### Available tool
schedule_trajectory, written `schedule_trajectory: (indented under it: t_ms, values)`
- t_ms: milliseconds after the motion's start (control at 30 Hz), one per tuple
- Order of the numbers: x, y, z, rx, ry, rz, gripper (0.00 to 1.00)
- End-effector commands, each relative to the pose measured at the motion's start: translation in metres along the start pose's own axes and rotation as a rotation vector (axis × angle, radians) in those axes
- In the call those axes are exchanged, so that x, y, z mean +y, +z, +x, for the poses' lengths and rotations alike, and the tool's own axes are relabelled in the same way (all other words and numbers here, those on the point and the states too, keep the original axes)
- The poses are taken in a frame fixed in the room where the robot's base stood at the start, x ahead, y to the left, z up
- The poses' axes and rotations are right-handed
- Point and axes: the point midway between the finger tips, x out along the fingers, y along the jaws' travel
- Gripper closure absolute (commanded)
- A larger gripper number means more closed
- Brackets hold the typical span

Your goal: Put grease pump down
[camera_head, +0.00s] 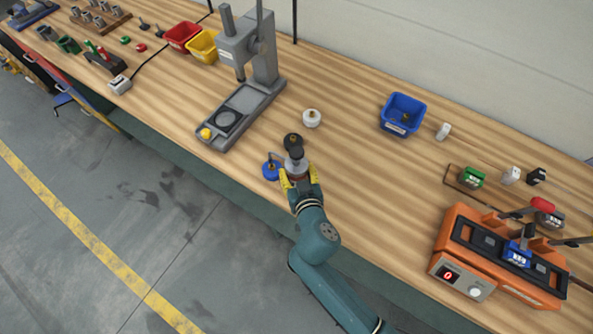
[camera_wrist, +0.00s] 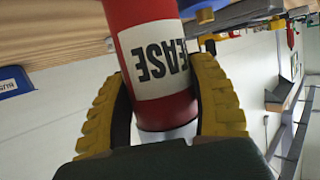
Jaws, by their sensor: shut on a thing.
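The grease pump (camera_wrist: 150,55) is a red cylinder with a white label reading "EASE" in the wrist view. My gripper (camera_wrist: 160,80) has its yellow-padded fingers on both sides of it, shut on it. In the head view my gripper (camera_head: 300,181) is over the front part of the bench (camera_head: 370,185), and the pump's dark top and grey metal part (camera_head: 295,158) stick out beyond the fingers. The fingers hide most of the red body. I cannot tell whether the pump touches the bench.
A small blue round object (camera_head: 271,169) is close to the left of my gripper. A white round piece (camera_head: 311,118) lies behind it. A grey press (camera_head: 248,75) stands to the left, a blue bin (camera_head: 402,114) behind right, an orange device (camera_head: 500,262) at right. Bench between is clear.

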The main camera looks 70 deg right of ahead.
Motion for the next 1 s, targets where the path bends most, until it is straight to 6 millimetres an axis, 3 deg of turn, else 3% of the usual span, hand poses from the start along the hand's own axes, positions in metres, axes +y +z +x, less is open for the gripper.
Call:
schedule_trajectory:
  t_ms: [167,200,333,700,767,1000]
  values:
    - [-0.001,-0.001,0.001,0.009,-0.003,0.002,0.82]
    - [0.000,0.003,0.001,-0.001,0.000,0.000,0.37]
    - [0.000,0.003,0.001,-0.001,0.000,0.000,0.15]
    - [0.000,-0.001,-0.003,-0.002,-0.001,-0.002,0.15]
    - [-0.001,0.001,-0.013,-0.002,-0.002,-0.003,0.15]
    - [-0.001,0.002,-0.073,-0.003,-0.005,-0.005,0.15]
